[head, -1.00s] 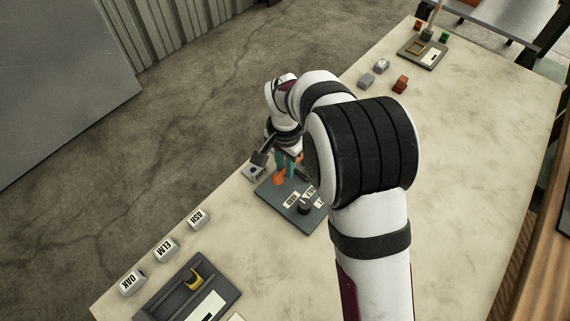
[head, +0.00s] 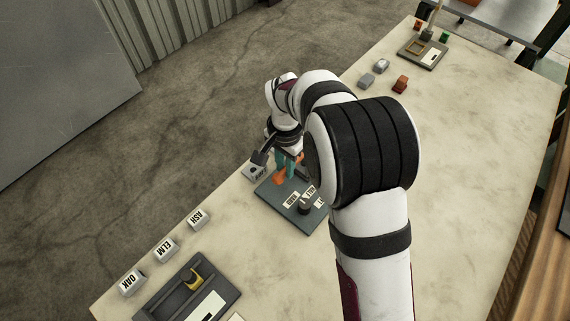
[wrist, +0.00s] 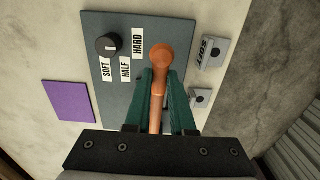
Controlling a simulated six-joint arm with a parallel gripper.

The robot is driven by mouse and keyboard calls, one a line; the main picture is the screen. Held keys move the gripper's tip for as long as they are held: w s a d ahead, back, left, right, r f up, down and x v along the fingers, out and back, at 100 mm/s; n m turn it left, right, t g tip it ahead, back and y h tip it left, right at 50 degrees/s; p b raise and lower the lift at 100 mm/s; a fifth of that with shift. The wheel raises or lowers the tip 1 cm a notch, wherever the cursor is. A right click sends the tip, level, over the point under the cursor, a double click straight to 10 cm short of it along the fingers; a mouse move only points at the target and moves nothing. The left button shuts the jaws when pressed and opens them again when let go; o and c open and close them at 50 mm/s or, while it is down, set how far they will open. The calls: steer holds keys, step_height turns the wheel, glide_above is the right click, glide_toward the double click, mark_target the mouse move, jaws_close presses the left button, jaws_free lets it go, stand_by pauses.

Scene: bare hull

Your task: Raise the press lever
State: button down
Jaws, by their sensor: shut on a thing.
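The press lever (wrist: 162,57) is an orange-brown rod with a rounded knob, over a blue-grey press plate (wrist: 120,30) in the wrist view. In the head view the lever (head: 279,178) shows as an orange piece at the plate's (head: 297,211) far end. My gripper (wrist: 163,80) has green fingers on both sides of the rod below its knob and is shut on it. In the head view my gripper (head: 287,163) is partly hidden by my own arm. A black dial (wrist: 107,45) sits on the plate by labels SOFT, HALF and HARD.
Grey blocks, one marked SOFT (wrist: 211,52), sit beside the plate near the table edge. A purple square (wrist: 67,100) lies on its other side. White blocks OAK (head: 131,283), ELM (head: 166,248) and ASH (head: 198,219) line the edge. A dark tray (head: 190,290) stands nearby.

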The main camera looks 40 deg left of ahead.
steer(key=w+r+g, duration=0.1)
steer(key=r, duration=0.1)
steer(key=w+r+g, duration=0.1)
steer(key=r+g, duration=0.2)
steer(key=r, duration=0.1)
steer(key=shift+w+r+g, duration=0.35)
steer(key=shift+w+g, duration=0.05)
steer(key=shift+w+r+g, duration=0.45)
steer(key=shift+r+g, duration=0.15)
steer(key=shift+r, duration=0.15)
steer(key=c, duration=0.8)
jaws_free()
steer(key=shift+o, duration=0.2)
